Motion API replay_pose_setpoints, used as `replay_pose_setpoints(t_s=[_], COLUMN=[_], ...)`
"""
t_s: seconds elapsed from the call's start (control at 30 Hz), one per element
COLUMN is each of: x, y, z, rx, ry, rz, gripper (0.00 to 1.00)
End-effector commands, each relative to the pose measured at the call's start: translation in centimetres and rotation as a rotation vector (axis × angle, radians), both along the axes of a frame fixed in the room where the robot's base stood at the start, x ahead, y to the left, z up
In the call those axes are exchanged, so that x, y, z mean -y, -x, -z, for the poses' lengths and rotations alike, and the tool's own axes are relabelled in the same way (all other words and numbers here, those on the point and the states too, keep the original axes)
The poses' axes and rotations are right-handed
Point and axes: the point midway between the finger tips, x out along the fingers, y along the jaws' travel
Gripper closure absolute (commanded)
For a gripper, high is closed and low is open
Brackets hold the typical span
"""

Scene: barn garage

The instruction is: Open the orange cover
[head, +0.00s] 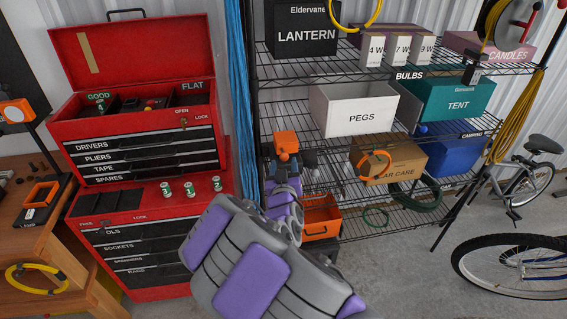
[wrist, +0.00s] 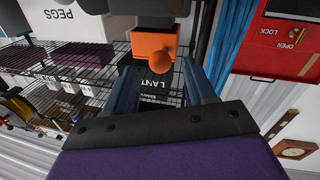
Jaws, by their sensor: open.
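An orange box-shaped cover (head: 285,140) is in front of the wire shelf, just beyond my gripper (head: 289,162). In the wrist view the cover (wrist: 153,41) is at top centre, with a round orange knob (wrist: 162,60) on its near side. The cover looks closed; what is under it is hidden. My gripper (wrist: 160,68) is open, its two dark blue fingers pointing at the cover. The knob appears between the fingertips, with gaps on both sides and no visible contact. I cannot tell exactly how deep it is between them.
A red tool chest (head: 150,235) with several cans on its ledge stands left. The wire shelf (head: 330,185) holds a PEGS box (head: 350,108), a car care box (head: 392,155) and an orange crate (head: 321,217). Blue cords (head: 240,90) hang between. A bicycle (head: 520,265) is right.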

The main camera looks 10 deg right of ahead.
Motion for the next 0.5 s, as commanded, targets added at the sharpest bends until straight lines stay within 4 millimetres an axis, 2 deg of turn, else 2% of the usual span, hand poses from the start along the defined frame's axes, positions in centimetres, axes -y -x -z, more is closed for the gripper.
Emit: replay_pose_setpoints(t_s=[0.23, 0.5], x=[0.5, 0.7], y=[-3.0, -4.5], z=[-0.1, 0.0], rx=[0.001, -0.001], ry=[0.001, 0.002], rz=[-0.001, -0.002], gripper=[0.45, 0.45])
